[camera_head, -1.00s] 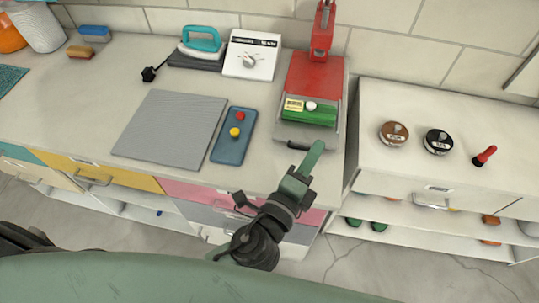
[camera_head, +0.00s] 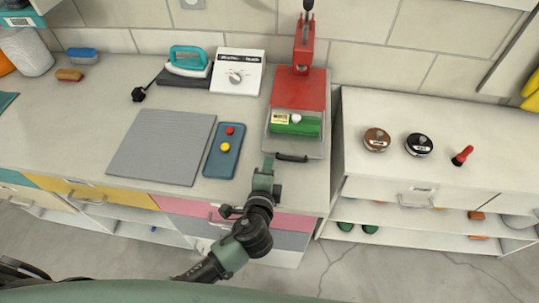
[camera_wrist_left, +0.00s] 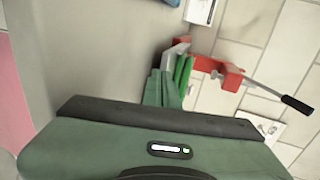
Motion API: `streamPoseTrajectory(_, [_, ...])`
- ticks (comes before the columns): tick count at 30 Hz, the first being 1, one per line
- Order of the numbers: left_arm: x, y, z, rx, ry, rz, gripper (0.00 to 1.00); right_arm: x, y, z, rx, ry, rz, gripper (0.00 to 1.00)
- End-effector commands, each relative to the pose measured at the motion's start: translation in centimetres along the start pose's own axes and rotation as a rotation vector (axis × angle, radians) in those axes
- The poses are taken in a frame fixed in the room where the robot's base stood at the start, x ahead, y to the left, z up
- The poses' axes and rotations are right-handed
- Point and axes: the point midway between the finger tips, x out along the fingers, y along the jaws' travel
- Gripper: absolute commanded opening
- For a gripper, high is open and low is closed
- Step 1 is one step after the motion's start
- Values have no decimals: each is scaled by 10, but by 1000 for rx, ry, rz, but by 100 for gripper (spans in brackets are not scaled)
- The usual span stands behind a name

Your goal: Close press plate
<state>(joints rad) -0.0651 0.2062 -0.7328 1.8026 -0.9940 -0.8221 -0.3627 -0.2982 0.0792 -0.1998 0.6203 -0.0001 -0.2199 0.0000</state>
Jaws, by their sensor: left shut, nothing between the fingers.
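The press stands at the right end of the counter, with a red body (camera_head: 299,90), a grey plate (camera_head: 315,148) at the front and a green block with a yellow label (camera_head: 294,125). A black handle (camera_head: 292,158) sits at the plate's front edge. How far the plate is open is hard to tell. My left gripper (camera_head: 267,163) is shut and empty, just left of the handle; contact cannot be told. The wrist view shows its green fingers (camera_wrist_left: 160,88) pointing toward the press's red part (camera_wrist_left: 208,64). My right gripper is not in view.
Left of the press lie a blue tray with red and yellow buttons (camera_head: 223,150) and a grey mat (camera_head: 162,145). A white dial box (camera_head: 238,70) and a teal iron (camera_head: 188,60) stand behind. Round tins (camera_head: 376,139) sit on the right cabinet, beyond a gap.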

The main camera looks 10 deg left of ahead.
Motion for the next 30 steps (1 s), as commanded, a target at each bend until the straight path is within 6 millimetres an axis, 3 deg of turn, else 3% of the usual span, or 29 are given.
streamPoseTrajectory(6, [18,-6,0,1,1,1,0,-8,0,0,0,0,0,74])
streamPoseTrajectory(20, [26,-8,0,1,0,-1,0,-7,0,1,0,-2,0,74])
streamPoseTrajectory(23, [44,-13,0,1,-2,-3,0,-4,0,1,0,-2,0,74])
streamPoseTrajectory(30, [110,-33,0,0,-2,-4,0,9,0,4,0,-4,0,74])
